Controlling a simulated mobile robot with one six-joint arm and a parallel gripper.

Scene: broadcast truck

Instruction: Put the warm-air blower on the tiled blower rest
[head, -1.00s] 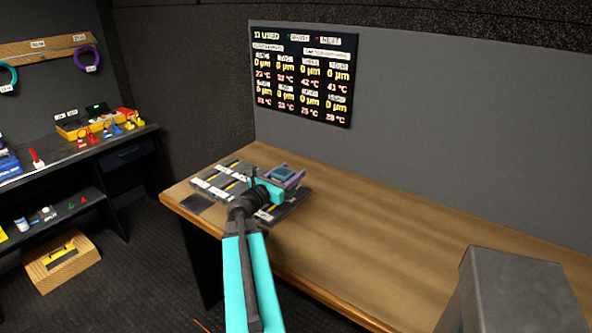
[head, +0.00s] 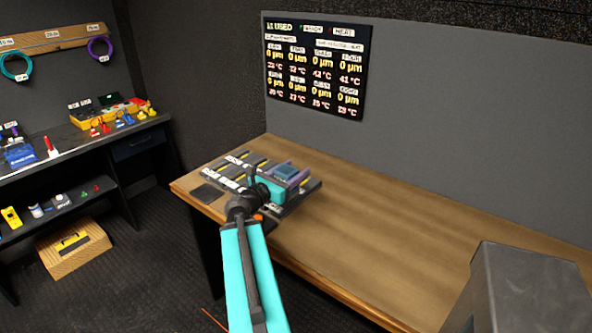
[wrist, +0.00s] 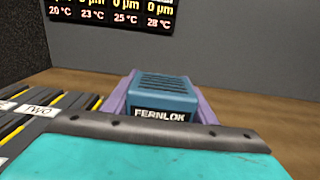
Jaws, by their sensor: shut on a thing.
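The warm-air blower appears to be the blue box with vent slits and a FERNLOK label, centred in the wrist view (wrist: 160,98); it also shows small in the head view (head: 285,171). My gripper (head: 287,175) has purple fingers, one on each side of this box, and is shut on it. The teal wrist hides the box's lower part. The box is over the right side of a dark slotted rack; I cannot tell whether it touches it. A dark flat square (head: 206,194) lies at the table's left end and may be the tiled blower rest; its tiles cannot be made out.
The dark rack (head: 223,170) with yellow strips and white labels lies under and left of my gripper. The wooden table (head: 400,240) is clear to the right. A grey box (head: 525,290) stands at the lower right. A screen (head: 315,65) hangs behind. A cluttered bench (head: 70,150) is at left.

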